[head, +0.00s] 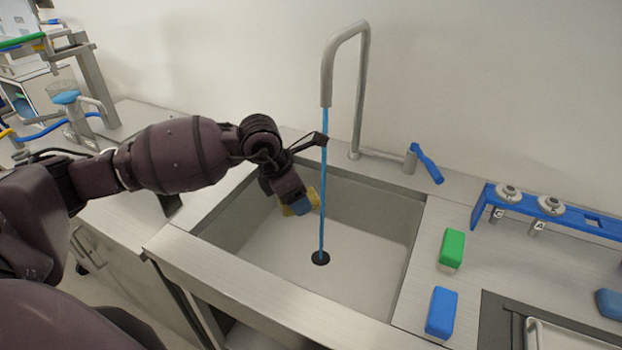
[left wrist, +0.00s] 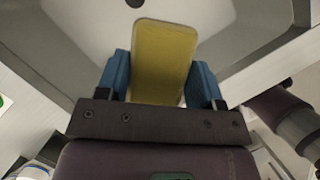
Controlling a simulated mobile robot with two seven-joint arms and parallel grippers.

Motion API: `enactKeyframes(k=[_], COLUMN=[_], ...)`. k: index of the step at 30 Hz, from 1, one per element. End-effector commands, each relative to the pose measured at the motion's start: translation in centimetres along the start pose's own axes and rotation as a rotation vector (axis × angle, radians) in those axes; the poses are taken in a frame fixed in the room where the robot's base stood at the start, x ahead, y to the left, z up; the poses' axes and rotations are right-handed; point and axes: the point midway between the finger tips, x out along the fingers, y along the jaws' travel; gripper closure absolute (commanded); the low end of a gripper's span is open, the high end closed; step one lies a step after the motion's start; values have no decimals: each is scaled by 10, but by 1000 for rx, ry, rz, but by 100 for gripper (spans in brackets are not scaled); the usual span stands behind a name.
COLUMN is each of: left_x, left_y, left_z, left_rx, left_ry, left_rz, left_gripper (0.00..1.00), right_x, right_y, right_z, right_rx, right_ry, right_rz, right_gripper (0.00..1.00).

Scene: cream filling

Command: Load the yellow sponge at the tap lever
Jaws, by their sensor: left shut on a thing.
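The yellow sponge (left wrist: 160,60) is held between the blue finger pads of my left gripper (left wrist: 160,85) in the left wrist view. In the head view my left gripper (head: 300,205) is over the left part of the sink, and the yellow sponge (head: 314,197) shows only partly behind its fingers. The tap lever (head: 426,163) is blue and stands on the counter behind the sink, to the right of the tap (head: 360,90). A thin blue stream of water (head: 323,200) runs from the spout to the drain. My right gripper is not in view.
A green sponge (head: 452,248) and a blue sponge (head: 441,312) lie on the counter right of the sink (head: 370,255). A blue rack (head: 560,220) with round metal pieces stands behind them. The wall is close behind the tap.

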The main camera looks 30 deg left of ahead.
Motion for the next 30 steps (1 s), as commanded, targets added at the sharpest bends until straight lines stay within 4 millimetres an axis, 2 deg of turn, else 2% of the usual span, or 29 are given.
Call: enactKeyframes(k=[11, 24, 30], left_x=[-22, -46, -50], left_y=[-14, -36, -40], left_z=[-4, -12, -13], left_rx=[1, 1, 1], left_ry=[-2, -1, 0], left_rz=[2, 1, 1], left_gripper=[58, 58, 58], right_x=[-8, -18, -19], right_y=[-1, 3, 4], right_z=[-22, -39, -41], right_rx=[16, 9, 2], right_ry=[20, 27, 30], right_rz=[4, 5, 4], right_gripper=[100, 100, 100])
